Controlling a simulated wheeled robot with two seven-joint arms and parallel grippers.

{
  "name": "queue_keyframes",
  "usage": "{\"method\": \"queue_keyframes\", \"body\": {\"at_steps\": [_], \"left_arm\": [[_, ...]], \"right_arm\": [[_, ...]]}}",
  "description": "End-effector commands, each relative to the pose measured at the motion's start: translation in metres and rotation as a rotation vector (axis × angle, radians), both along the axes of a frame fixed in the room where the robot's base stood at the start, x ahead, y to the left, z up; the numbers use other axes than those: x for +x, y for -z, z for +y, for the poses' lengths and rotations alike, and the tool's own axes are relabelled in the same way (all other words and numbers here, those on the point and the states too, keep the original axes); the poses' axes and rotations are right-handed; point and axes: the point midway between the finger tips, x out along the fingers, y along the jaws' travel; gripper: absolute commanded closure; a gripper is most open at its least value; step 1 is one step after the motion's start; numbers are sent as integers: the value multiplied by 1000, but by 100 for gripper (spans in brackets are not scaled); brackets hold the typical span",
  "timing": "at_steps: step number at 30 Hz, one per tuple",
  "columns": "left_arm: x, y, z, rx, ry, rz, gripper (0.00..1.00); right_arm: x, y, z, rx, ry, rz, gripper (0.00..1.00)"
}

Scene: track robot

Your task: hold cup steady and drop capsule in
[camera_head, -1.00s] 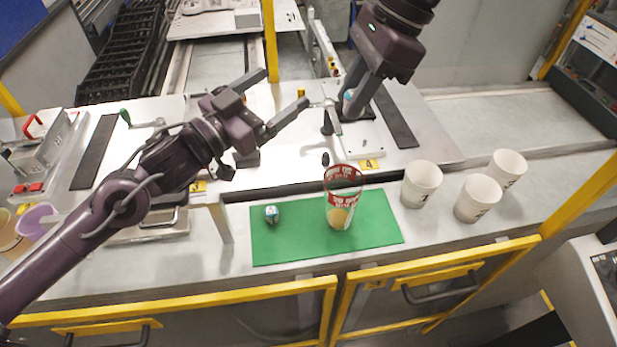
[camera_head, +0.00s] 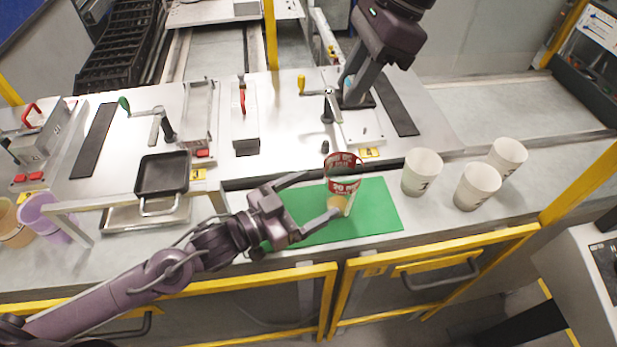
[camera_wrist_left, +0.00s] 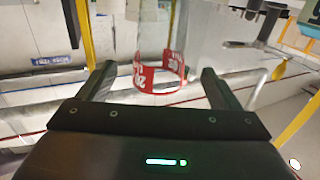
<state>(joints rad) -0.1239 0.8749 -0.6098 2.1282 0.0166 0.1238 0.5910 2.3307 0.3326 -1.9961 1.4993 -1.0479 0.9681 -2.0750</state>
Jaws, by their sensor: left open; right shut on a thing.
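A clear cup with red printed bands (camera_head: 343,186) stands upright on the green mat (camera_head: 375,215), with something yellowish at its bottom. My left gripper (camera_head: 320,195) is low over the mat, open, its fingers pointing at the cup from the left. In the left wrist view the cup (camera_wrist_left: 160,77) shows between the two spread fingers, which look clear of it. My right gripper (camera_head: 353,96) is behind the cup, above the metal bench, shut on a small bluish-white thing (camera_head: 347,82), likely a capsule, mostly hidden by the fingers.
White paper cups (camera_head: 421,172) stand right of the mat. A black pan (camera_head: 162,173), a lever press (camera_head: 331,105) and other fixtures are on the bench behind. A purple cup (camera_head: 42,212) is at the far left. The mat's right end is clear.

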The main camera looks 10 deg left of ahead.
Motion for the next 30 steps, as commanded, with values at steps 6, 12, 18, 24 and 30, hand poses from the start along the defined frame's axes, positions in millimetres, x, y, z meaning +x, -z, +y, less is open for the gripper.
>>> {"method": "queue_keyframes", "body": {"at_steps": [6, 12, 18, 24, 30], "left_arm": [[30, -7, -34, -8, 1, -9, 15], [44, -6, -50, -6, 0, -9, 15], [48, -6, -55, -4, 1, -7, 15], [47, -6, -55, -4, 1, -7, 15], [47, -6, -55, -4, 1, -7, 41]], "right_arm": [[0, 0, 0, 0, 0, 0, 96], [0, 0, 0, 0, 0, 0, 96], [0, 0, 0, 0, -1, 0, 96], [0, 0, 0, 0, -1, 0, 96], [0, 0, 0, 0, -1, 0, 96]]}}
